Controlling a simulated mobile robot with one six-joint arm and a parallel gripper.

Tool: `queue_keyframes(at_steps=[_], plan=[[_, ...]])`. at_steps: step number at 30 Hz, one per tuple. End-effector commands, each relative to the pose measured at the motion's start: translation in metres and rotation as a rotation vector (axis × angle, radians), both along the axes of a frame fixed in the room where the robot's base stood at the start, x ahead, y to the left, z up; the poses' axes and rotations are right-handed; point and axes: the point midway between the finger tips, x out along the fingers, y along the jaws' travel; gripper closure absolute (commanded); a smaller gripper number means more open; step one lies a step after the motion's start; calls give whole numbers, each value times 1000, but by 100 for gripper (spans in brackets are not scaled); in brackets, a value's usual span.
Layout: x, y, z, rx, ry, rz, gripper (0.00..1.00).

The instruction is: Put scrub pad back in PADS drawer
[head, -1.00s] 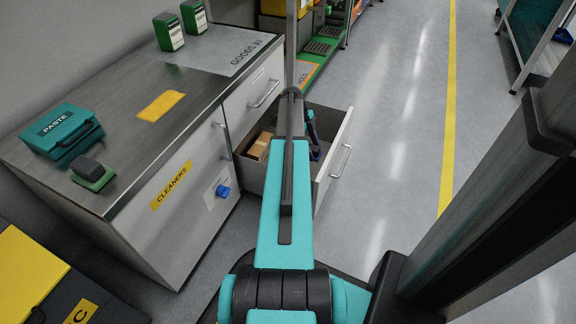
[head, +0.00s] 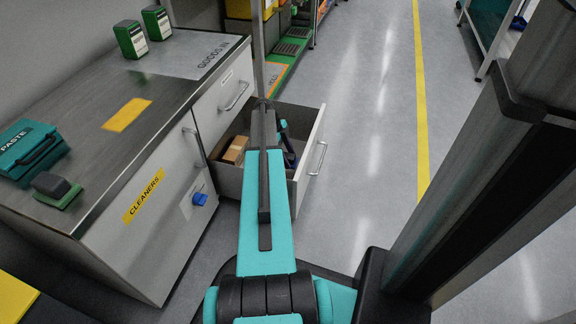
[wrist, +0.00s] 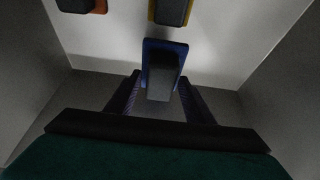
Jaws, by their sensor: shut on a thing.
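My gripper (wrist: 160,98) is shut on a blue scrub pad with a grey block-shaped grip (wrist: 162,75). In the wrist view the pad is between the two dark fingers, low inside a pale-walled drawer (wrist: 225,45); I cannot tell whether it touches the floor. An orange-edged pad (wrist: 82,6) and a yellow-edged pad (wrist: 171,10) lie beyond it. In the head view the open drawer (head: 308,155) is under my arm, which hides part of its inside. No PADS label is readable. A green pad with a dark grip (head: 58,189) sits on the counter.
The steel counter (head: 90,150) is at left, with a teal PASTE case (head: 30,150), a yellow patch (head: 127,115) and two green containers (head: 130,38). A brown box (head: 235,150) lies in the open drawer. The right floor is clear.

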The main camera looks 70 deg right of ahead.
Motion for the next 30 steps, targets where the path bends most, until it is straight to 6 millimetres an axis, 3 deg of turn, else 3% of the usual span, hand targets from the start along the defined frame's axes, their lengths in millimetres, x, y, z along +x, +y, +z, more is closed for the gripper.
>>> queue_keyframes(at_steps=[5,15,30], plan=[[0,0,-7,0,0,1,73],[1,0,-48,1,0,2,73],[1,0,-52,1,0,2,73]])
